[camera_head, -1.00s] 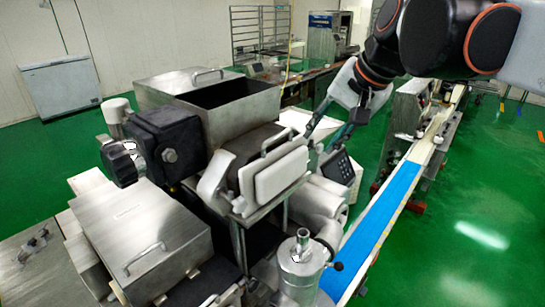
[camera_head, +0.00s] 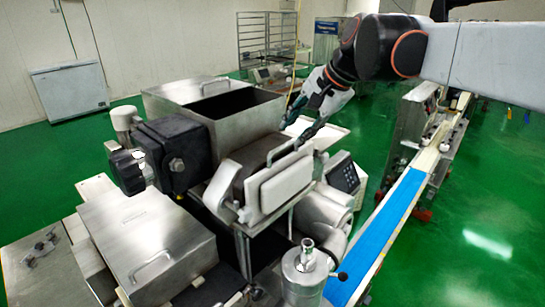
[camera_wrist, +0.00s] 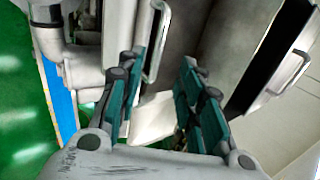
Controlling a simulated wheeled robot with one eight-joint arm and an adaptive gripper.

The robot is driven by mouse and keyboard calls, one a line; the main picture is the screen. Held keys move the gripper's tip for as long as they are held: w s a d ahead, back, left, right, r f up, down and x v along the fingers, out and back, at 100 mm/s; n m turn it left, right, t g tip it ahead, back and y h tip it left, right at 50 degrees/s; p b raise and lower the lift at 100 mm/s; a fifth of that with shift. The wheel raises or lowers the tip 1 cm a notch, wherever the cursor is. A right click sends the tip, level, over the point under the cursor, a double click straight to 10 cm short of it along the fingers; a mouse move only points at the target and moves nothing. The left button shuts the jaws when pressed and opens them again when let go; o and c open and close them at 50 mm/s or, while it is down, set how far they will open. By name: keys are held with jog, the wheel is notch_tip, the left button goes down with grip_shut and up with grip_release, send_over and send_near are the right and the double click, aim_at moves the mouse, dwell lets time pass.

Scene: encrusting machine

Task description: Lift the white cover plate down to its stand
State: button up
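The white cover plate (camera_head: 284,184) stands upright on the front of the steel machine, below the hopper. A metal handle (camera_head: 283,148) sits at its top; the handle also shows in the wrist view (camera_wrist: 154,45). My gripper (camera_head: 298,128) is just above and behind the handle, to its right. In the wrist view my gripper (camera_wrist: 158,92) has its teal fingers spread with a clear gap, and nothing is held between them. The handle lies beyond the fingertips, closer to the left finger. I cannot make out a separate stand for the plate with certainty.
The open steel hopper (camera_head: 240,117) rises behind the plate. A black motor block (camera_head: 178,148) is at left, and a lidded steel box (camera_head: 145,235) at front left. A blue conveyor belt (camera_head: 385,230) runs along the right. A keypad box (camera_head: 343,174) stands close right of the plate.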

aim_at(285, 145)
jog(key=shift+s+p+x, duration=0.15)
jog(key=shift+p+x, duration=0.35)
jog(key=shift+x, duration=0.9)
jog(key=shift+s+p+x, duration=0.15)
jog(key=shift+p+x, duration=0.3)
jog(key=shift+x, duration=0.95)
jog(key=shift+f, duration=0.1)
jog(key=shift+c, duration=0.3)
jog(key=shift+a, duration=0.1)
grip_shut()
